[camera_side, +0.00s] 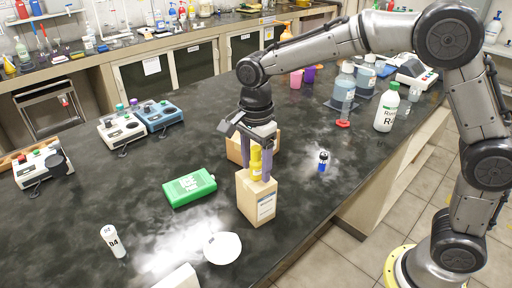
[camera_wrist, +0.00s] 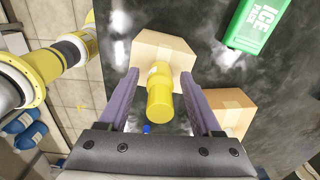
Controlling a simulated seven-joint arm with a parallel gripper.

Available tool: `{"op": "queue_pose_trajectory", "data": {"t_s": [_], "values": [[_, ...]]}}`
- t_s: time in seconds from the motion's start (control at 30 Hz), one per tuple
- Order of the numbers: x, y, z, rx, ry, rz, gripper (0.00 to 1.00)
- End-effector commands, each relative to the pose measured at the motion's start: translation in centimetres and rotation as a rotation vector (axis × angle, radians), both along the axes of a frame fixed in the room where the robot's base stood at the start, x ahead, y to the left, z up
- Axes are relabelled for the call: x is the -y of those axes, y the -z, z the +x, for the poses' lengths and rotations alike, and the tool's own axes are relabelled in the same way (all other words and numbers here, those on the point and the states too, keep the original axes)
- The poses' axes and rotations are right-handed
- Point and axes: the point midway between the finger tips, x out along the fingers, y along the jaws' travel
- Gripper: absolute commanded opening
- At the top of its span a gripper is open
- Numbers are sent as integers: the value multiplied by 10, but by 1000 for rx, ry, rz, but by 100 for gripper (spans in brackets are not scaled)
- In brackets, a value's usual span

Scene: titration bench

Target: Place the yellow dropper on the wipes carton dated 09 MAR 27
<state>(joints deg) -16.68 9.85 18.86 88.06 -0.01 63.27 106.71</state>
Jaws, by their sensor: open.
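The yellow dropper (camera_side: 256,163) stands roughly upright on top of a tan carton (camera_side: 251,204) with a white and blue label on its side. In the wrist view the dropper (camera_wrist: 159,103) lies between my fingers, its lower end over the carton's top (camera_wrist: 148,48). My gripper (camera_side: 258,172) is open, with its fingertips low around the dropper near the carton's top. In the wrist view a gap shows on each side of the dropper. A second tan carton (camera_side: 234,148) stands just behind, partly hidden by my gripper; it also shows in the wrist view (camera_wrist: 228,107). No date is readable on either carton.
A green ice pack (camera_side: 189,187) lies left of the front carton. A white-labelled vial (camera_side: 113,241) and a white round dish (camera_side: 222,248) are nearer the front. A small blue vial (camera_side: 323,161) stands to the right. Bottles and cups line the right rear. The bench's middle left is clear.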

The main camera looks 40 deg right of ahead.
Motion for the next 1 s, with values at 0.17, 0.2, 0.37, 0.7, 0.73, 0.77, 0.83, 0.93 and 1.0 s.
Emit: {"op": "queue_pose_trajectory", "data": {"t_s": [0.17,0.2,0.37,0.7,0.73,0.77,0.83,0.93,1.0], "values": [[0,-30,1,6,0,2,66],[0,-38,1,6,0,2,66],[0,-72,1,5,0,1,66],[0,-114,0,1,0,0,66],[0,-115,0,1,0,0,66],[0,-116,0,1,0,0,66],[0,-117,0,1,0,0,66],[1,-118,-1,3,-6,1,66],[5,-121,-6,14,-36,4,66]]}}
